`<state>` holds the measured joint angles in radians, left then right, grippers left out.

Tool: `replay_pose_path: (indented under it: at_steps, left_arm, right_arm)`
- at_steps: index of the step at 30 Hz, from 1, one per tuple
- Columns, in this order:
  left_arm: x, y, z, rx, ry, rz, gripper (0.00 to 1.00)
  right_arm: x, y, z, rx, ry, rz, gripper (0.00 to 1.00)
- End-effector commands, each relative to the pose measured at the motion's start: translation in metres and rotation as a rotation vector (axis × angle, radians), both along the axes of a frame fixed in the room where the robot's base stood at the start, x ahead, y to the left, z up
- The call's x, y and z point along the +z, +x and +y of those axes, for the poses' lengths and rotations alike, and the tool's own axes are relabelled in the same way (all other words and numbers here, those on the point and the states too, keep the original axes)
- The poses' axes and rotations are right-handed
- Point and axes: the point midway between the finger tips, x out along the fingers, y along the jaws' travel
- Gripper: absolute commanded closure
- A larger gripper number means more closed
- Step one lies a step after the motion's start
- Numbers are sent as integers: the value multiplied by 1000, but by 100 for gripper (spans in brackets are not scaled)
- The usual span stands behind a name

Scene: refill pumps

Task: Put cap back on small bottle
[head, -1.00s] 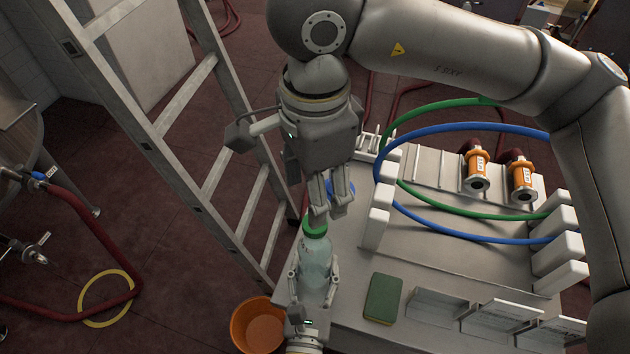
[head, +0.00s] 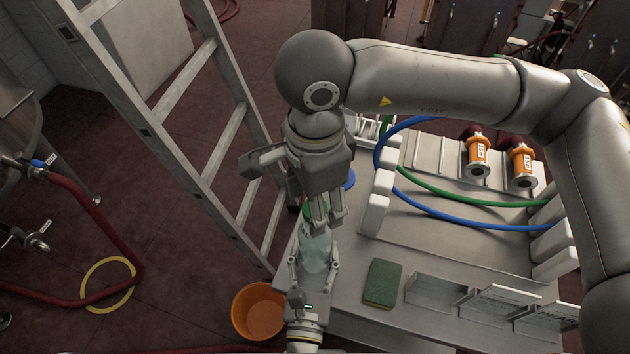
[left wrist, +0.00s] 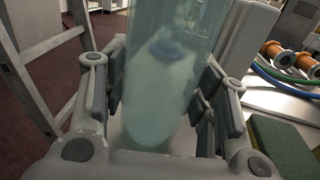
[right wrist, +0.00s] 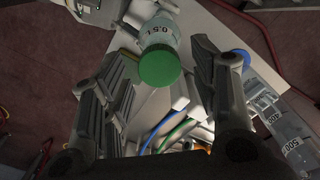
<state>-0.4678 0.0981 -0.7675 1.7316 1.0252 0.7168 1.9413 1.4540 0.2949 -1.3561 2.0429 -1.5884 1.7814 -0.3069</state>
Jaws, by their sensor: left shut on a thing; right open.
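The small bottle (head: 314,254) is pale, translucent and upright near the table's left edge. My left gripper (head: 313,272) is shut around its body; the left wrist view shows the bottle (left wrist: 165,85) between the fingers. A green cap (right wrist: 159,67) sits at the bottle's top in the right wrist view, with a label reading 0.5L beside it. In the head view only a sliver of the cap (head: 306,209) shows. My right gripper (head: 325,222) is open above the bottle, its fingers on either side of the cap. How tightly the cap is seated cannot be told.
A grey table (head: 350,290) carries a green sponge (head: 382,283), blue and green hoses, white racks and two orange fittings (head: 478,158). An orange bucket (head: 259,312) stands on the floor at the table's left. A ladder (head: 190,140) rises close to the left.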

Motion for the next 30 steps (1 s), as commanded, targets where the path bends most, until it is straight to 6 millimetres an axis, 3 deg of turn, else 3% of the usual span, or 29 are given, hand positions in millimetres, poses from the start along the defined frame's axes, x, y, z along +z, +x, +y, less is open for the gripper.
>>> replay_pose_path:
  at_steps: [12,24,30]
  left_arm:
    - [0,0,0,0,0,1,100]
    - [0,0,0,-1,0,1,100]
    - [0,0,0,-1,0,0,100]
  right_arm:
    - [-9,0,0,1,0,-1,45]
    - [-8,0,0,0,0,-1,96]
    - [-8,0,0,-7,0,-1,96]
